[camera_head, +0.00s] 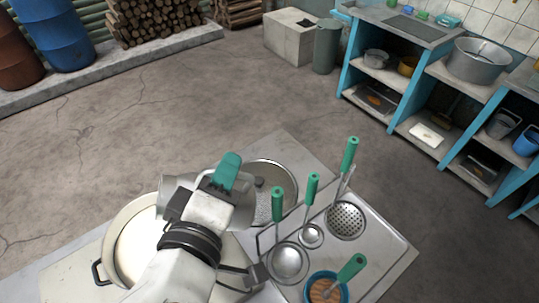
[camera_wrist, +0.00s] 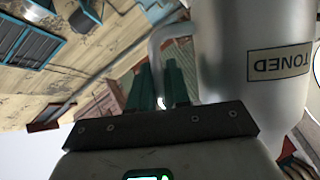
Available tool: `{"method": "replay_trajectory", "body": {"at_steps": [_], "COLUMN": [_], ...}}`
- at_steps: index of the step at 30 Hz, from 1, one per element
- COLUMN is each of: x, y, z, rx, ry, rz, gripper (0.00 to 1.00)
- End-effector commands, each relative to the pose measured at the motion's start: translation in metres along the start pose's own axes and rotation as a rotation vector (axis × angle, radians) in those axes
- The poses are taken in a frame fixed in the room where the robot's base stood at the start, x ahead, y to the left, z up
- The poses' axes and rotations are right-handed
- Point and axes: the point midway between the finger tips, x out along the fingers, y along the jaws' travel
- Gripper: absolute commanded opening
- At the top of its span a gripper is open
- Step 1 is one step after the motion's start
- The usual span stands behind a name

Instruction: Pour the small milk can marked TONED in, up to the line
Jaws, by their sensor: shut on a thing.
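The small metal milk can (camera_head: 178,187) is held tilted almost on its side above the wide pot (camera_head: 106,250). In the wrist view the can (camera_wrist: 235,60) carries a label reading TONED (camera_wrist: 280,63). My gripper (camera_head: 226,172) is shut on the can's handle; its green fingers (camera_wrist: 162,85) close around the handle (camera_wrist: 160,40) in the wrist view. The pot holds a pale surface (camera_head: 136,240), partly hidden by the can and my arm. I cannot see the can's mouth, a stream or a line clearly.
A round metal pan or lid (camera_head: 272,178) lies just right of the can. A steel tray (camera_head: 385,240) holds ladles and a skimmer (camera_head: 346,220) with upright green handles, close to my gripper. The floor beyond is clear.

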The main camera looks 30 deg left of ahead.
Motion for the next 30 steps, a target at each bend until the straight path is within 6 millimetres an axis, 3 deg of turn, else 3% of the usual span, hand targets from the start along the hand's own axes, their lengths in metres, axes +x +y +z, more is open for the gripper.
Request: {"method": "replay_trajectory", "body": {"at_steps": [3,8,14,20,30], "x": [-0.003,0.001,0.002,0.002,0.002], "y": [-0.003,-0.008,0.001,-0.013,-0.049], "z": [-0.003,0.009,0.011,0.009,0.008], "rx": [0.042,0.203,0.557,0.799,1.039], "ry": [0.005,0.006,0.014,0.012,0.008], "rz": [-0.015,-0.081,-0.229,-0.334,-0.436], "gripper": [0.00,0.00,0.00,0.00,0.00]}}
